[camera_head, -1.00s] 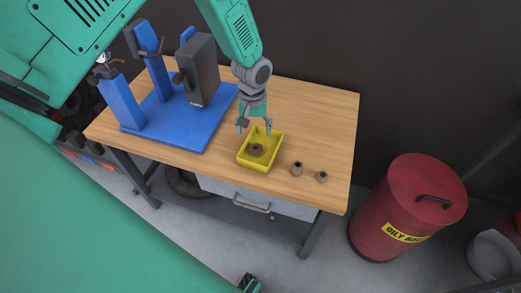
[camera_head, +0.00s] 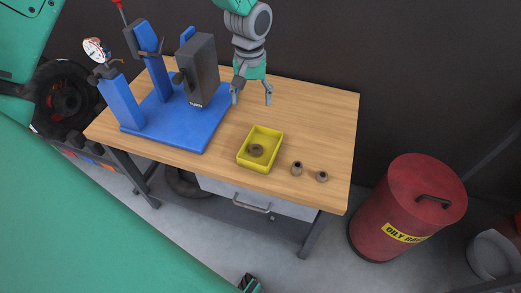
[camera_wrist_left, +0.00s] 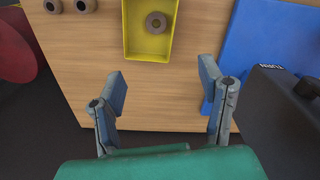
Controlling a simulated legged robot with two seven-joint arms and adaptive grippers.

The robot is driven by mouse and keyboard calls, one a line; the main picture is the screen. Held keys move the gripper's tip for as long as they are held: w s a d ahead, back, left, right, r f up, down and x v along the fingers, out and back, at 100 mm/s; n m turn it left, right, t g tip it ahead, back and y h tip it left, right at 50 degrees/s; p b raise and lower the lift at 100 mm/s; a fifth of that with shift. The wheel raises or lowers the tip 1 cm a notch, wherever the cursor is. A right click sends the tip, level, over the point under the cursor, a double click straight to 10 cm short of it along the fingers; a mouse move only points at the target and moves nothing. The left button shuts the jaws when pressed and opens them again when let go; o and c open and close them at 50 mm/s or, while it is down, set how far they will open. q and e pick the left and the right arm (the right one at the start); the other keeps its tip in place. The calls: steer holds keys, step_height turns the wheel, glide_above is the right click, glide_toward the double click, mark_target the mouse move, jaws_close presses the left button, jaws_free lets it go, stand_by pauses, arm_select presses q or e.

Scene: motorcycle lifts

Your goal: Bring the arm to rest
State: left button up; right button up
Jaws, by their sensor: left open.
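My left gripper (camera_head: 252,95) is open and empty above the back part of the wooden table (camera_head: 315,118). Its two spread fingers also show in the left wrist view (camera_wrist_left: 166,95), with bare wood between them. A yellow tray (camera_head: 243,160) stands on the table in front of the gripper, apart from it. A dark ring-shaped part (camera_head: 256,150) lies in the tray. The tray shows at the top of the left wrist view (camera_wrist_left: 150,49). My right gripper cannot be made out.
Two small brown parts (camera_head: 297,168) (camera_head: 321,176) stand on the table right of the tray. A blue fixture (camera_head: 180,130) with a dark block (camera_head: 202,70) stands left of the gripper. A red oily-rags bin (camera_head: 405,205) stands right of the table. The table's back right is clear.

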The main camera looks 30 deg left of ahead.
arm_select(q)
steer(key=s+d+f+m+b, duration=0.2)
steer(key=s+f, duration=0.6)
steer(key=f, duration=0.1)
steer(key=s+d+f+m+b, duration=0.1)
steer(key=s+d+f+b, duration=0.15)
steer(key=s+f, duration=0.6)
steer(key=s+f+m, duration=0.1)
steer(key=s+f, duration=0.1)
steer(key=s, duration=0.5)
steer(key=s+f+m+b, duration=0.1)
steer(key=s+f+m, duration=0.1)
steer(key=s, duration=0.4)
steer(key=shift+s+a+f+t, duration=0.15)
steer(key=shift+s+f+t, duration=0.15)
steer(key=shift+s+f, duration=0.1)
steer(key=shift+w, duration=0.15)
